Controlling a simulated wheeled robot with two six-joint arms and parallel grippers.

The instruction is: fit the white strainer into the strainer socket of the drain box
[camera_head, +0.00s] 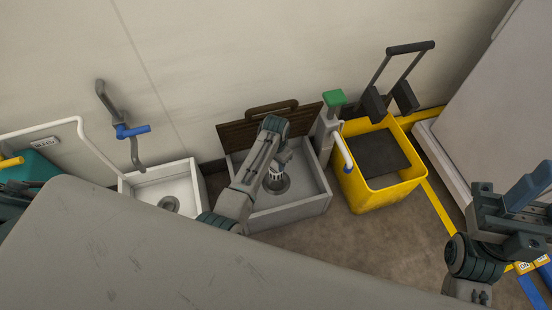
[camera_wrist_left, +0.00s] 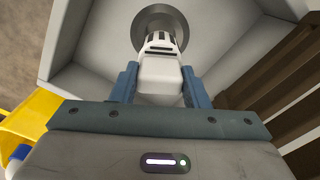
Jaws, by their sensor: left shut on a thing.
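My left gripper (camera_head: 276,172) reaches down into the grey drain box (camera_head: 305,207). In the left wrist view, its two blue fingers (camera_wrist_left: 160,85) are shut on the white strainer (camera_wrist_left: 160,68), a block-like grip with a dark-slotted end pointing away from the gripper. The round grey strainer socket (camera_wrist_left: 146,20) lies straight beyond that slotted end. The strainer overlaps its dark opening, and I cannot tell whether the end is inside or just above it. In the head view the socket ring (camera_head: 285,189) shows around the strainer's tip. My right gripper (camera_head: 528,190) is at the far right, away from the box.
A brown slatted panel (camera_head: 236,134) stands behind the drain box. A green-topped post (camera_head: 334,98) is at its right back corner, beside a yellow mop bucket (camera_head: 350,190). A white basin (camera_head: 184,180) is to the left. A large grey surface (camera_head: 110,250) fills the foreground.

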